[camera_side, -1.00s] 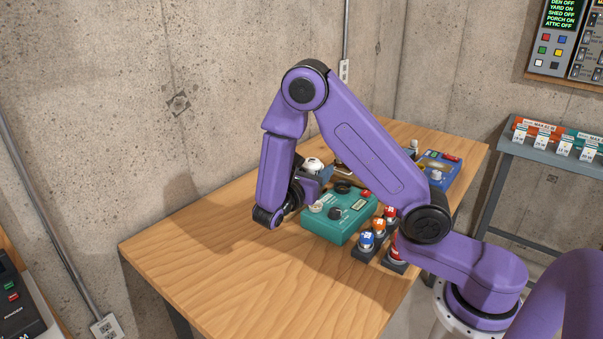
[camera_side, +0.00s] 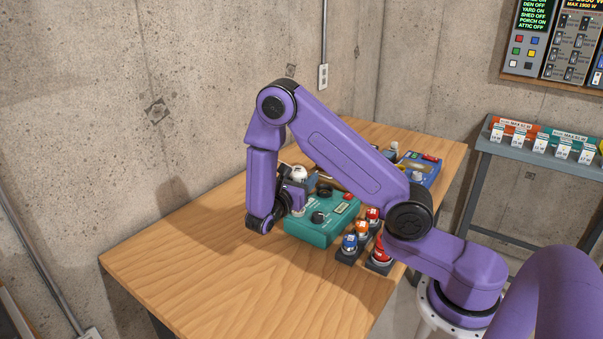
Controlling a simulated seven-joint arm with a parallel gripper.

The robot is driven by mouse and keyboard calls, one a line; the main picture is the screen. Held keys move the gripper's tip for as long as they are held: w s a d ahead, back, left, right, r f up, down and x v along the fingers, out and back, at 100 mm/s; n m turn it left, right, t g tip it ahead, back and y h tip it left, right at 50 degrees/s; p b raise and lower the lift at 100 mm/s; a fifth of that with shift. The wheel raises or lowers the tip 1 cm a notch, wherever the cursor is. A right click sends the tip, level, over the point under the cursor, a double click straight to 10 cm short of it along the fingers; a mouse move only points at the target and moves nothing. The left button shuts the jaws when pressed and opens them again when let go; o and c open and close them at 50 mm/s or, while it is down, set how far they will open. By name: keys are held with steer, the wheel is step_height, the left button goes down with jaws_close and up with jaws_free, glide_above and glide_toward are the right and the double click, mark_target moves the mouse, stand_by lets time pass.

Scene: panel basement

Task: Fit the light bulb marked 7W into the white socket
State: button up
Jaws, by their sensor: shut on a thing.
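My gripper (camera_side: 294,190) is at the left end of the teal box (camera_side: 322,231), partly hidden behind my forearm. It is shut on a bulb with a white, rounded top (camera_side: 299,173), which stands roughly upright above the jaws. Its marking is too small to read. The white socket (camera_side: 298,211) shows at the left corner of the box, just below my gripper. The bulb's lower end is hidden, so I cannot tell whether it touches the socket.
The box also bears a black knob (camera_side: 319,218), a black round fitting (camera_side: 324,190) and a red button (camera_side: 347,197). Blue (camera_side: 349,242), orange (camera_side: 362,228) and red (camera_side: 381,253) pieces stand in front. A blue box (camera_side: 418,170) is behind. The table's left is clear.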

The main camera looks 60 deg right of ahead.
steer(key=shift+f, duration=1.65)
steer(key=shift+f, duration=0.6)
steer(key=o, duration=0.8)
steer(key=shift+a, duration=0.1)
steer(key=shift+s+a, duration=0.25)
steer(key=shift+a, duration=1.55)
steer(key=shift+s+a, duration=0.3)
steer(key=shift+a, duration=1.5)
steer(key=shift+s+a, duration=0.25)
steer(key=shift+a, duration=1.55)
